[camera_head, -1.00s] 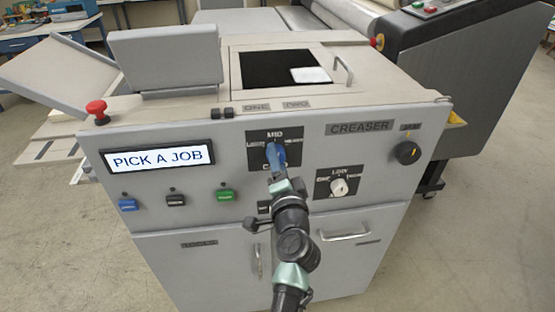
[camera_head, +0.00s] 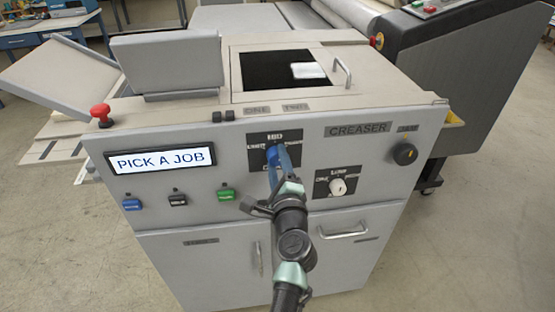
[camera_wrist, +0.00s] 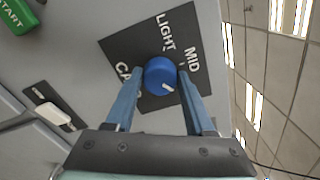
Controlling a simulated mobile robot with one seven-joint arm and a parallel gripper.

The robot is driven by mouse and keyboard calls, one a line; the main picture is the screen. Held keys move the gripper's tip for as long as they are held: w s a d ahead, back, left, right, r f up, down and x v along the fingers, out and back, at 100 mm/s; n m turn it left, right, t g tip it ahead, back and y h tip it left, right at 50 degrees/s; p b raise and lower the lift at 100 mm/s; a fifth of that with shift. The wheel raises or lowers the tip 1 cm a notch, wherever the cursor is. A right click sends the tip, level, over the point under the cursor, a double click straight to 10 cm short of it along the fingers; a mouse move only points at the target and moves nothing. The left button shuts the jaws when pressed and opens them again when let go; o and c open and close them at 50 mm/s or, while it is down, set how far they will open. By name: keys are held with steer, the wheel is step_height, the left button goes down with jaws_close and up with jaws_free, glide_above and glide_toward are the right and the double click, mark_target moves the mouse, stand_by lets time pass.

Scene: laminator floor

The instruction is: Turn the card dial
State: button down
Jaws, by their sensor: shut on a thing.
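The card dial (camera_wrist: 161,76) is a round blue knob on a dark square plate (camera_wrist: 112,48) on the creaser's front panel. The wrist view shows the plate words LIGHT, MID and part of CARD. A short white mark on the knob points to the lower right in that view, away from CARD. My gripper (camera_wrist: 155,80) has its blue fingers on both sides of the knob and is shut on it. In the head view my gripper (camera_head: 280,158) covers most of the dial and the lower part of its plate.
A white knob (camera_head: 338,186) is close to the right of my gripper, and a black knob (camera_head: 404,153) is further right. The display (camera_head: 160,160) reads PICK A JOB. Blue, black and green buttons are below it. A red mushroom button (camera_head: 101,114) sits at the top left corner.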

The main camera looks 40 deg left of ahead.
steer(key=shift+m, duration=0.6)
steer(key=shift+c, duration=1.3)
jaws_free()
steer(key=shift+d, duration=0.1)
steer(key=v, duration=1.2)
steer(key=shift+s+d, duration=0.25)
steer(key=shift+s, duration=0.1)
